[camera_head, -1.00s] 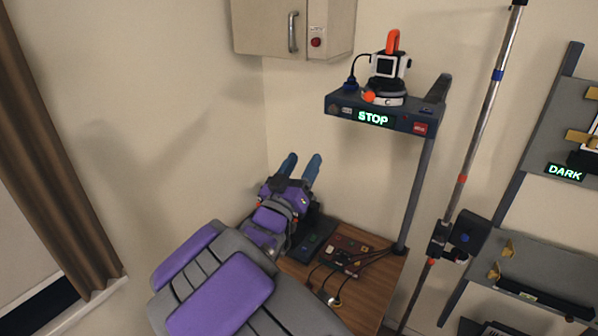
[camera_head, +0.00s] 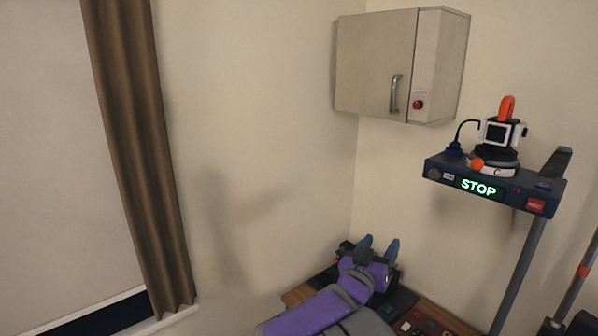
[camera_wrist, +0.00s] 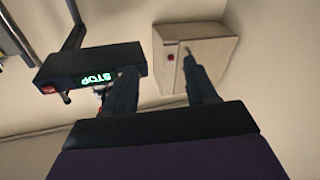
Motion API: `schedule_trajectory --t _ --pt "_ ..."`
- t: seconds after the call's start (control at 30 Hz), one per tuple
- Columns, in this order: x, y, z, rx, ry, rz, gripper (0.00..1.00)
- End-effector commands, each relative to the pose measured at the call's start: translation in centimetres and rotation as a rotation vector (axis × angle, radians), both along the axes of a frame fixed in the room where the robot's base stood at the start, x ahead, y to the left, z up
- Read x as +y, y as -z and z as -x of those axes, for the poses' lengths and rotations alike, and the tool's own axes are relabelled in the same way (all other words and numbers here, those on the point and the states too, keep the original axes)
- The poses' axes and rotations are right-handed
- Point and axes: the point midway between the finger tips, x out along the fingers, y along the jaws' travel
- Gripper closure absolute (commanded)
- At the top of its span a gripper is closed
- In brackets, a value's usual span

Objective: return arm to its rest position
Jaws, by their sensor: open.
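My gripper (camera_head: 378,245) is low in the head view, at the end of my purple and grey arm. Its two blue fingers point up and stand apart with nothing between them. In the wrist view my gripper (camera_wrist: 158,88) also shows two separate dark fingers with an empty gap. The arm is folded low over a wooden table (camera_head: 296,296), whose top it partly hides.
A raised stand (camera_head: 434,172) with a lit STOP sign holds a white and black device (camera_head: 497,140) with an orange handle. A closed wall cabinet (camera_head: 375,65) hangs above. A curtain (camera_head: 135,150) is at left. The wall between is clear.

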Motion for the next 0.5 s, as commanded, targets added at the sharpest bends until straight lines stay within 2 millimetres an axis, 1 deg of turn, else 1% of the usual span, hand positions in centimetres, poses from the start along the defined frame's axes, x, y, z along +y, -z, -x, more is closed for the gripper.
schedule_trajectory --t 0.03,0.17,0.2,0.27,0.37,0.4,0.47,0.5 --pt "0.4 2.1 -0.2 0.042 -0.046 -0.06 0.43" --pt "2.6 6.5 -0.2 0.181 -0.179 -0.216 0.43" --pt "3.4 7.8 0.0 0.228 -0.217 -0.259 0.43" --pt "4.6 9.7 0.7 0.3 -0.272 -0.32 0.43" --pt "6.7 12.9 2.5 0.427 -0.354 -0.415 0.43" --pt "7.4 14.0 3.5 0.479 -0.384 -0.448 0.43" --pt "8.5 15.7 5.2 0.559 -0.423 -0.495 0.43" --pt "9.1 16.9 6.4 0.617 -0.447 -0.521 0.43"
